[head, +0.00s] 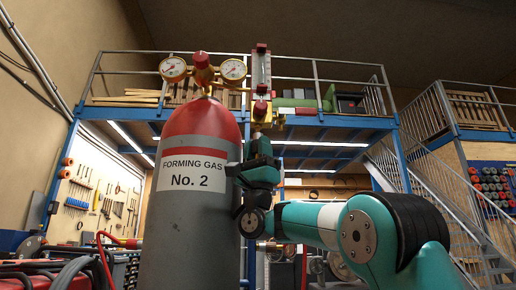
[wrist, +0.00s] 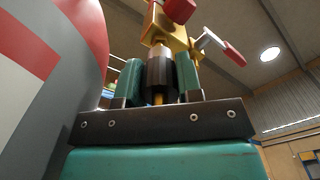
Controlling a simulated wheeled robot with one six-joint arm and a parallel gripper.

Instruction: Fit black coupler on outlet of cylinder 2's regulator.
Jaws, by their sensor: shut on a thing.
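Cylinder 2 (head: 190,200) is grey with a red top and a label reading "FORMING GAS No. 2". Its brass regulator (head: 203,75) carries two gauges, a flow tube (head: 261,70) and red knobs. My gripper (head: 259,143) is upright just below the regulator's outlet end, right of the cylinder's shoulder. In the wrist view the black coupler (wrist: 160,76) stands upright between my two teal fingers, which are shut on it. Its top meets the brass outlet body (wrist: 158,35) in the picture. I cannot tell whether it is seated or only lined up. A brass stub shows below the coupler.
The cylinder wall (wrist: 85,50) is close on the left of my gripper. A red-tipped lever (wrist: 233,52) sticks out right of the outlet. A blue-framed mezzanine (head: 320,122) and stairs (head: 430,200) stand behind. Dark hoses (head: 75,270) lie at lower left.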

